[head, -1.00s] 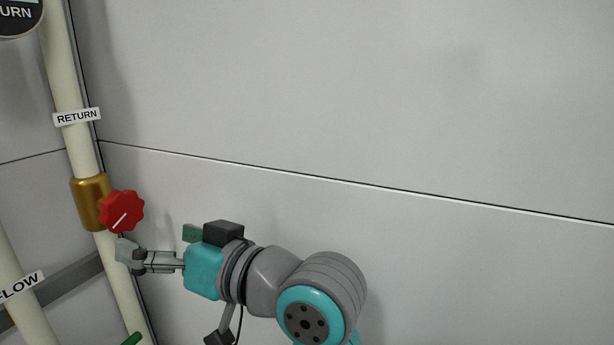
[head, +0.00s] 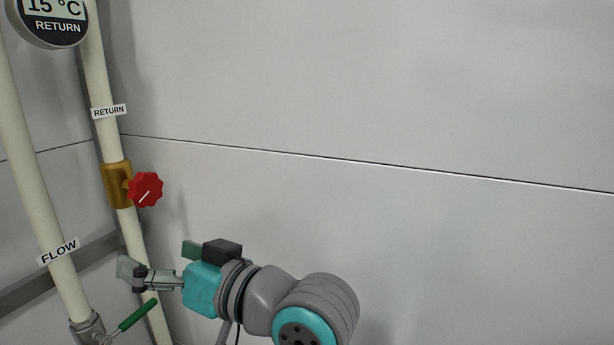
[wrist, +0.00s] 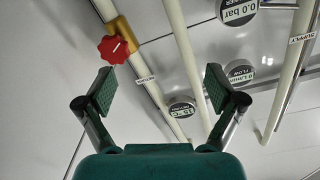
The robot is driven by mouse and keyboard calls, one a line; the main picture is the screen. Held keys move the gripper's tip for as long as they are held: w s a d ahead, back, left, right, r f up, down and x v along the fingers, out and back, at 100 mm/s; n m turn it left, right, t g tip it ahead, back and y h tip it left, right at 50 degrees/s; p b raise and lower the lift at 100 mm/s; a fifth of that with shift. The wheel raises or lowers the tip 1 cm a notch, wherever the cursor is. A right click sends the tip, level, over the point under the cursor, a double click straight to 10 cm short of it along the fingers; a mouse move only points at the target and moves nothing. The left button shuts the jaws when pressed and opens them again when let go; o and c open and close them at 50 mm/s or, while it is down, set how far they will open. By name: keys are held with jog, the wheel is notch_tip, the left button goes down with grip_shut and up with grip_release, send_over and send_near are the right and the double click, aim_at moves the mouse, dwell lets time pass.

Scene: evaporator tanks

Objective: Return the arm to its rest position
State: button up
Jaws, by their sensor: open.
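My gripper (head: 128,270) is in the lower left of the head view, held out to the left below the red valve knob (head: 146,189). In the wrist view my gripper (wrist: 158,90) has its two finger pads spread wide, with nothing between them. The red knob also shows in the wrist view (wrist: 113,50), beyond the left finger and apart from it. It sits on a brass valve body (head: 116,184) on the return pipe (head: 97,70).
The flow pipe (head: 30,170) runs left of the return pipe, with a green lever handle (head: 138,314) below my gripper. A round gauge (head: 50,20) reads 15 °C at the top left. The wall (head: 380,90) to the right is bare.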

jog(key=d+f+m+t+h, duration=0.35)
jog(key=d+f, duration=0.45)
jog(key=f, duration=0.5)
jog(key=d+f+m+t+h, duration=0.35)
jog(key=d+f, duration=0.45)
jog(key=f, duration=0.5)
jog(key=s+d+f+m+h, duration=0.3)
jog(key=s+d+f+h, duration=0.1)
jog(key=s+d+f, duration=0.6)
jog(key=s+d+f+h, duration=0.1)
jog(key=s+d, duration=0.3)
jog(key=s, duration=0.4)
jog(key=s+d+h, duration=0.2)
jog(key=s+d, duration=0.1)
jog(key=s, duration=0.6)
jog(key=s+d+f+h, duration=0.1)
jog(key=s+d, duration=0.3)
jog(key=s, duration=0.4)
jog(key=shift+s+d+f+n+h, duration=0.3)
jog(key=shift+d+n+h, duration=0.1)
jog(key=shift+h, duration=0.3)
